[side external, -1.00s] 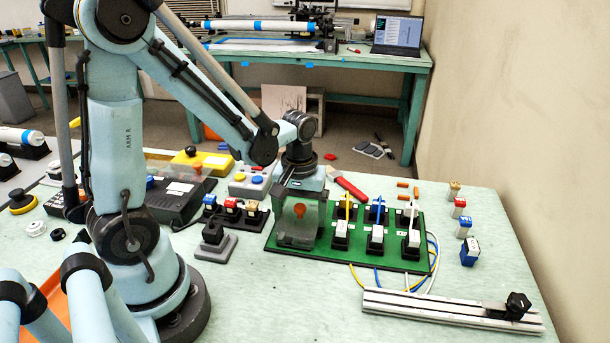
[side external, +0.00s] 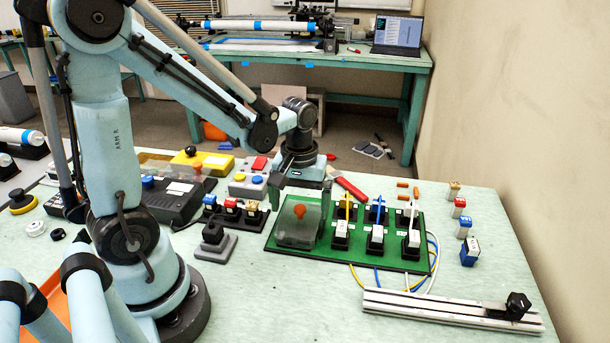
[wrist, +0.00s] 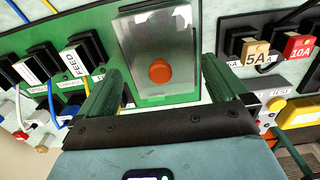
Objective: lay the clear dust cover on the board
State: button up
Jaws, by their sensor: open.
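The clear dust cover (side external: 297,232) with its orange knob sits at the left end of the green board (side external: 390,262). It looks flat on the board, beside the row of sockets. The wrist view shows the cover (wrist: 178,35) from above, its knob towards my gripper. My gripper (side external: 303,198) is raised over the cover, and its two fingers are spread and empty. In the wrist view my gripper (wrist: 160,85) shows a wide gap between its fingers, with the knob in line with that gap. Dark shapes under the cover are blurred.
Sockets with white plugs (side external: 376,238) and upright wires stand right of the cover. A holder of coloured fuses (side external: 231,210) and a grey block (side external: 212,238) lie to the left. A metal rail (side external: 430,306) lies in front. A red-handled tool (side external: 347,187) lies behind the board.

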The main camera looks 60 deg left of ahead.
aim_at(300, 207)
notch_tip(300, 207, up, 10)
jog(key=d+m+t, duration=0.1)
jog(key=m+t, duration=0.1)
jog(key=m, duration=0.1)
jog(key=s+d+m+t, duration=0.1)
jog(key=d+m+t, duration=0.1)
jog(key=m, duration=0.1)
jog(key=d+m+t, duration=0.2)
jog(key=m+t, duration=0.1)
jog(key=shift+s+d+f, duration=0.1)
jog(key=shift+s+f, duration=0.15)
jog(key=shift+s, duration=0.05)
dwell(1.3)
